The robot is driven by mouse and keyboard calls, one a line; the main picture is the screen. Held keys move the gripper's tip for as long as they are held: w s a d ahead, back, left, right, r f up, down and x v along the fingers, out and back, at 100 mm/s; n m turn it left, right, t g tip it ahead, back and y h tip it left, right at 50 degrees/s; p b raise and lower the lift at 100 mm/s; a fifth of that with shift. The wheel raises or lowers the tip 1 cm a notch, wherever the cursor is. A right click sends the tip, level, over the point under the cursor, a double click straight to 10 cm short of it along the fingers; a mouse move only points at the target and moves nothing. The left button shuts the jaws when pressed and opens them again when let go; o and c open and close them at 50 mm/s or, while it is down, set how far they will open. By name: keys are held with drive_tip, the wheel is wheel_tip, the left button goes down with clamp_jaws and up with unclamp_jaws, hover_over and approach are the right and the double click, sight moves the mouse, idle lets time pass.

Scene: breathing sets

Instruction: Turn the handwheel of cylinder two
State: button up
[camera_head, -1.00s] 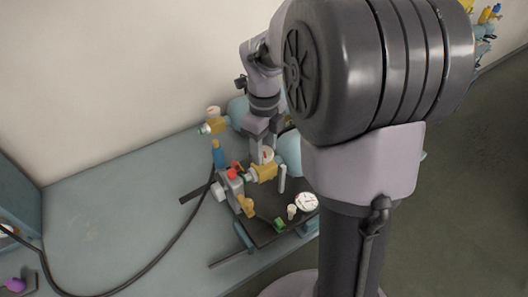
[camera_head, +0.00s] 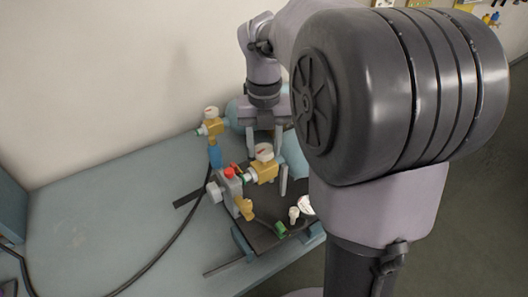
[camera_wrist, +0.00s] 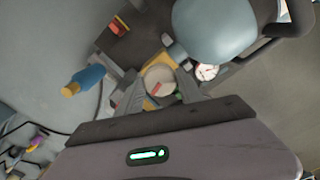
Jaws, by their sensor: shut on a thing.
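The handwheel (camera_head: 264,151) is a round white knob with a red mark on top of a brass valve (camera_head: 262,172) on the pale blue cylinder (camera_head: 297,160). In the wrist view the handwheel (camera_wrist: 158,80) lies between my two fingers, and the cylinder (camera_wrist: 215,30) is just beyond. My gripper (camera_wrist: 160,90) is shut on this handwheel, pointing down from above. In the head view my gripper (camera_head: 264,140) shows its fingers spread to either side, partly hidden. A second white handwheel (camera_head: 211,112) on a brass valve stands farther left. No visible number marks either cylinder.
A grey block with a red knob (camera_head: 230,173) and a blue fitting (camera_head: 215,156) stand close on the left. A white dial gauge (camera_head: 305,205) and a green piece (camera_head: 280,228) are in front. A black hose (camera_head: 180,232) crosses the otherwise clear left bench.

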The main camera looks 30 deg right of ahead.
sight(264, 149)
drive_tip(key=shift+f+m+b, duration=0.1)
drive_tip(key=shift+m+b, duration=0.5)
drive_tip(key=shift+b, duration=0.2)
drive_tip(key=shift+m+b, duration=0.3)
drive_tip(key=o, duration=1.4)
drive_tip(key=shift+r, duration=0.2)
wheel_tip(264, 149, up, 17)
drive_tip(key=p, duration=0.8)
drive_tip(key=shift+r+p, duration=0.15)
drive_tip(key=shift+p, duration=0.25)
